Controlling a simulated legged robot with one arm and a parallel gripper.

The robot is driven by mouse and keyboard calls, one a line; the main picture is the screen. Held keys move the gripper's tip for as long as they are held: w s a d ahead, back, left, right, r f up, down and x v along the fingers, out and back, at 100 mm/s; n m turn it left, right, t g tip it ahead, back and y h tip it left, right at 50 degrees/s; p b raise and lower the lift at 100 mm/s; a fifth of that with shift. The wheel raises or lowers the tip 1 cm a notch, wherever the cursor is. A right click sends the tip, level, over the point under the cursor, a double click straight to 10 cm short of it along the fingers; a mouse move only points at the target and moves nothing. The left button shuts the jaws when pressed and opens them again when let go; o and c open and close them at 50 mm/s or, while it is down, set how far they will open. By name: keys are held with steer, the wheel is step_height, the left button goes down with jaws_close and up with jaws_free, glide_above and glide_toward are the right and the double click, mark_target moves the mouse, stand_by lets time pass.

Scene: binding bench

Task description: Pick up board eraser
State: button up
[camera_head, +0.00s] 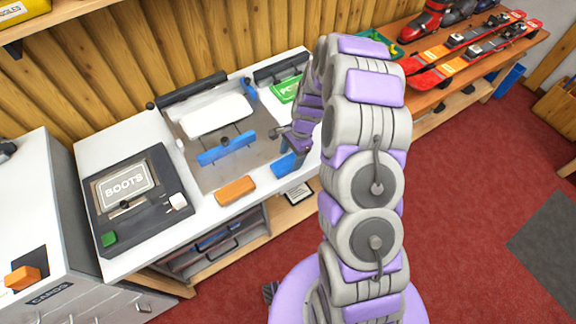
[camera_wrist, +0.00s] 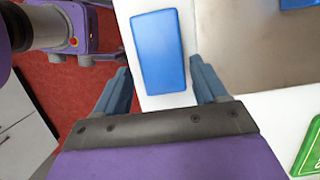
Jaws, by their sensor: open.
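A flat blue rectangular block (camera_wrist: 160,51), which looks like the board eraser, lies on the white bench top near its front edge. In the head view it shows as a blue shape (camera_head: 284,165) just below my gripper (camera_head: 293,146). In the wrist view my gripper (camera_wrist: 161,72) is open, with one finger on each side of the block and visible gaps between. I cannot tell the height of the fingertips above the bench. An orange block (camera_head: 236,190) lies farther left on the same front edge.
A grey metal plate (camera_head: 215,178) with a white pad (camera_head: 215,115) and blue bar (camera_head: 226,149) is left of my gripper. A green sign (camera_head: 286,90) lies behind. The BOOTS machine (camera_head: 140,215) stands at left. Skis (camera_head: 470,45) lie on the right shelf.

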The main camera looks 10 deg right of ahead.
mark_target(286, 163)
steer(key=a+f, duration=0.2)
steer(key=f, duration=0.1)
steer(key=shift+s+a+f+b, duration=0.1)
steer(key=shift+s+f+b, duration=0.1)
steer(key=shift+b, duration=0.15)
steer(key=shift+w+d, duration=0.1)
steer(key=shift+d, duration=0.3)
steer(key=shift+c, duration=0.5)
steer(key=shift+d, duration=0.25)
steer(key=shift+c, duration=1.4)
steer(key=shift+a, duration=0.15)
steer(key=c, duration=0.3)
steer(key=shift+a, duration=0.3)
steer(key=shift+c, duration=0.4)
steer(key=shift+r, duration=0.15)
